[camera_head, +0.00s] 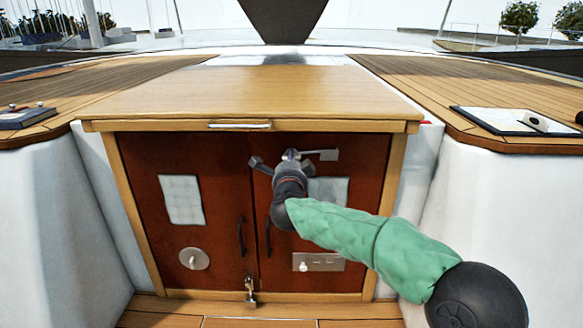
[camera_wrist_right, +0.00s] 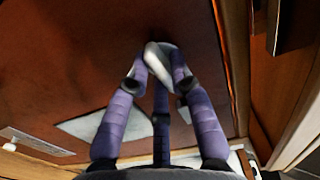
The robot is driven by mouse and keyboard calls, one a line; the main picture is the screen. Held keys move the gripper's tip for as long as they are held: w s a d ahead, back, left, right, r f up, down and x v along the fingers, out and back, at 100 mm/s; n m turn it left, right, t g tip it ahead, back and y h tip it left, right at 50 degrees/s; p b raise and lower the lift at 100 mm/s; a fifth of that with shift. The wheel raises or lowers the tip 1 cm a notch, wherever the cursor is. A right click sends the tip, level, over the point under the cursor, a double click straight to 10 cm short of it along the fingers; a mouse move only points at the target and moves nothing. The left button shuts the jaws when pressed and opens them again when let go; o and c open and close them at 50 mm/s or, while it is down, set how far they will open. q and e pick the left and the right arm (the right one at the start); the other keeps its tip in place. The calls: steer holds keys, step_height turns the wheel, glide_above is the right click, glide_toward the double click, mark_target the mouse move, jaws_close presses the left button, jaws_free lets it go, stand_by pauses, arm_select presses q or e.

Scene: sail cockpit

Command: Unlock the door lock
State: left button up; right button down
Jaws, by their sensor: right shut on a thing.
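The door lock (camera_head: 328,155) is a small silver piece at the top of the right red-brown door (camera_head: 345,240), just under the wooden top. Its flat end sticks out to the right of my gripper. My right gripper (camera_head: 283,160) is in front of that door's upper left part, partly hiding the lock. In the right wrist view my fingers (camera_wrist_right: 159,70) close around a pale grey metal piece (camera_wrist_right: 158,52), which looks like part of the lock. Whether it has turned is unclear. My left gripper is not in view.
The left door (camera_head: 165,155) is shut beside the right one. Black handles (camera_head: 240,237) stand near the middle seam. A metal hasp (camera_head: 250,290) hangs at the bottom. White walls flank the cabinet.

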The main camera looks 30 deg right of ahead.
steer(key=shift+f+m+b, duration=0.2)
steer(key=shift+m+b, duration=0.1)
steer(key=shift+m, duration=0.2)
steer(key=c, duration=1.1)
jaws_free()
steer(key=shift+c, duration=0.2)
steer(key=shift+r, duration=0.15)
steer(key=v, duration=1.2)
